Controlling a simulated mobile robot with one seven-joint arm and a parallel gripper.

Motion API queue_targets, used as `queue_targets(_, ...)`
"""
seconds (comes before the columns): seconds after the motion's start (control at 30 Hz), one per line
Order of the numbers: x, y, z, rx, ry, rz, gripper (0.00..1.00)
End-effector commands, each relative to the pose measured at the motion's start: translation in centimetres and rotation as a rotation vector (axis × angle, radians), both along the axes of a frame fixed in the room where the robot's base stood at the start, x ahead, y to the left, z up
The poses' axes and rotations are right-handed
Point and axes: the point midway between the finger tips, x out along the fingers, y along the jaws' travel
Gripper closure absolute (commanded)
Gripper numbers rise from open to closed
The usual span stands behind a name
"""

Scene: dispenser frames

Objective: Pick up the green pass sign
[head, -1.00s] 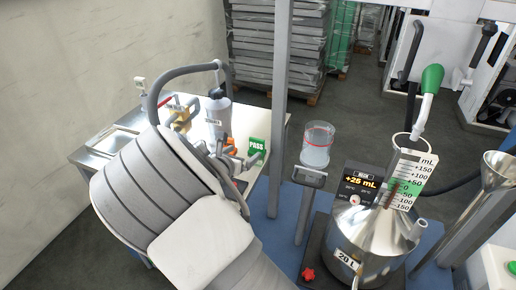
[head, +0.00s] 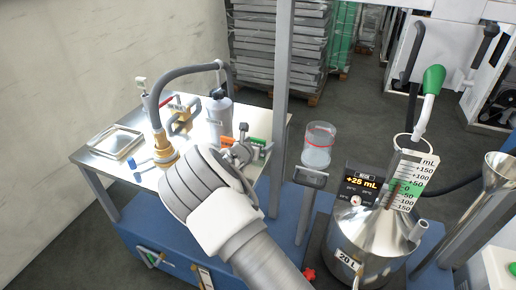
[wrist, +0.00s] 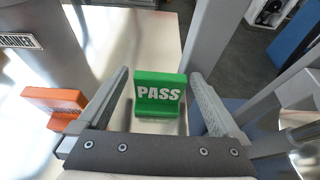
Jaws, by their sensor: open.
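The green PASS sign (wrist: 160,92) stands upright on the steel table top, centred in the wrist view. My gripper (wrist: 160,74) is open, with one finger to the left and one to the right of the sign in that view. No contact with the sign is visible, and the gap in depth is hard to judge. In the head view my gripper (head: 240,148) is over the right part of the table, and my arm and gripper mostly hide the sign there.
An orange sign (wrist: 55,106) stands left of my left finger. In the head view, a grey bottle (head: 219,115), a brass valve (head: 182,118) and a curved hose (head: 185,72) are close by. A grey post (head: 281,90) rises just right of the table (head: 90,160).

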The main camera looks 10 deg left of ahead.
Motion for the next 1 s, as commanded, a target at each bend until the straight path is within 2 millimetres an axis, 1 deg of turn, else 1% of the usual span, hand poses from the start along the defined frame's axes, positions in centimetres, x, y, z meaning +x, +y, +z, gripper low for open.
queue_targets(0.2,0.11,0.04,-0.04,0.000,0.000,0.001,0.00)
queue_targets(0.23,0.11,0.04,-0.04,0.000,0.000,0.001,0.02)
queue_targets(0.37,0.09,0.03,-0.03,0.000,0.000,0.001,0.25)
queue_targets(0.4,0.09,0.03,-0.03,0.000,0.000,0.001,0.32)
queue_targets(0.47,0.09,0.03,-0.03,0.000,0.000,0.001,0.43)
queue_targets(0.5,0.09,0.03,-0.03,0.000,0.000,0.001,0.50)
queue_targets(0.57,0.09,0.03,-0.03,0.000,0.000,0.001,0.61)
queue_targets(0.6,0.08,0.03,-0.03,0.000,0.000,0.001,0.68)
queue_targets(0.67,0.09,0.02,-0.03,0.000,0.000,0.001,0.79)
queue_targets(0.7,0.08,0.03,-0.03,0.000,0.000,0.001,0.86)
queue_targets(1.0,0.11,0.01,0.20,0.001,-0.001,0.000,0.87)
